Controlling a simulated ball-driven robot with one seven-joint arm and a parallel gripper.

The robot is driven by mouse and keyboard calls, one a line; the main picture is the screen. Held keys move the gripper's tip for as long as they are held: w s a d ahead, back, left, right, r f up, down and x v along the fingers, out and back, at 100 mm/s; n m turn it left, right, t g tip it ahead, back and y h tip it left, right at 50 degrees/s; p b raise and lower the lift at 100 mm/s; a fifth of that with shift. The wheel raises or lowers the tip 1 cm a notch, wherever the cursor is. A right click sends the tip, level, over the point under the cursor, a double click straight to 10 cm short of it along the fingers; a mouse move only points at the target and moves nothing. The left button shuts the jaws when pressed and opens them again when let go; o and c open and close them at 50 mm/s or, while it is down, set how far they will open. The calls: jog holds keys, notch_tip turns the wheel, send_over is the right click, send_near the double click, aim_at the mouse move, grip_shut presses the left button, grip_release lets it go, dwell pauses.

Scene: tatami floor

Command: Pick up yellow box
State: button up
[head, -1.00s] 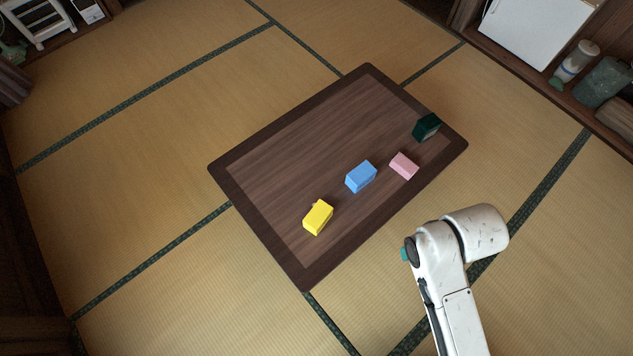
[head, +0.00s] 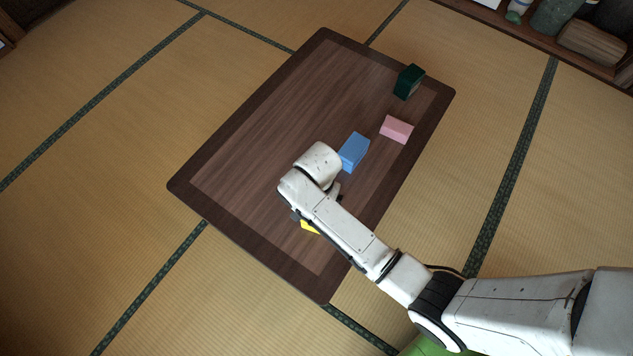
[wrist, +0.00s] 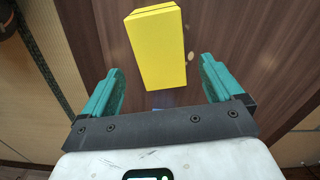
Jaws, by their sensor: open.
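The yellow box (wrist: 156,48) shows in the wrist view just past the fingertips, roughly centred between them. In the head view only a small part of the yellow box (head: 310,227) shows, as my arm covers the rest. My gripper (wrist: 160,82) is open, with a teal finger on each side and nothing held. In the head view my gripper is mostly hidden behind my arm. The box rests on a low dark wooden table (head: 230,150).
A blue box (head: 354,151) stands close beside my arm. A pink box (head: 397,129) and a dark green box (head: 409,82) lie farther back on the table. The table's left part is clear. Shelves with jars (head: 555,15) stand at the top right.

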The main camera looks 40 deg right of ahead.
jog(key=shift+s+a+f+b, duration=0.15)
jog(key=shift+f+b, duration=0.6)
jog(key=shift+f, duration=1.05)
jog(key=shift+w+a+f+b, duration=0.15)
jog(key=shift+f+b, duration=0.6)
jog(key=shift+f, duration=1)
jog(key=shift+s, duration=0.15)
jog(key=c, duration=1.1)
jog(key=shift+c, duration=0.2)
jog(key=shift+r, duration=0.15)
